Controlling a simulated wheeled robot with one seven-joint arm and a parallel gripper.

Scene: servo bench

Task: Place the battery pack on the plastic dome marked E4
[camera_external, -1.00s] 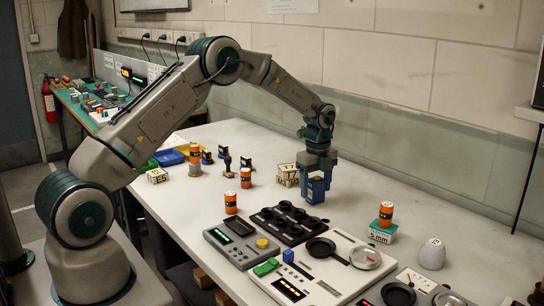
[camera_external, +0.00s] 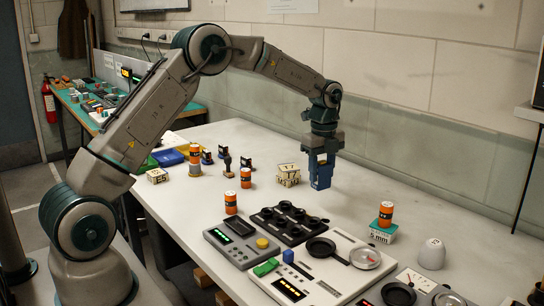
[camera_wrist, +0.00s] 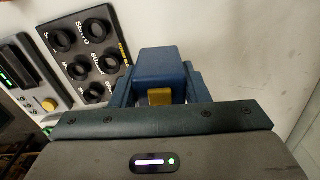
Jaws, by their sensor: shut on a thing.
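My gripper (camera_external: 321,158) is shut on a blue block, which I take to be the battery pack (camera_external: 320,178), and points down over the rear middle of the bench. In the wrist view the battery pack (camera_wrist: 163,68) sits between the blue fingers, with a yellow piece (camera_wrist: 160,97) on its near side. The white plastic dome (camera_external: 432,255) stands on the bench at the right, apart from my gripper. Its top is bare; its small marking is too small to read.
Left of the dome, an orange cylinder stands on a teal-and-white box (camera_external: 383,234). A dark panel of knobs (camera_external: 289,224), a white panel with a black pan (camera_external: 321,247) and gauges (camera_external: 417,280) fill the front. A lettered cube (camera_external: 288,175) is left of my gripper.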

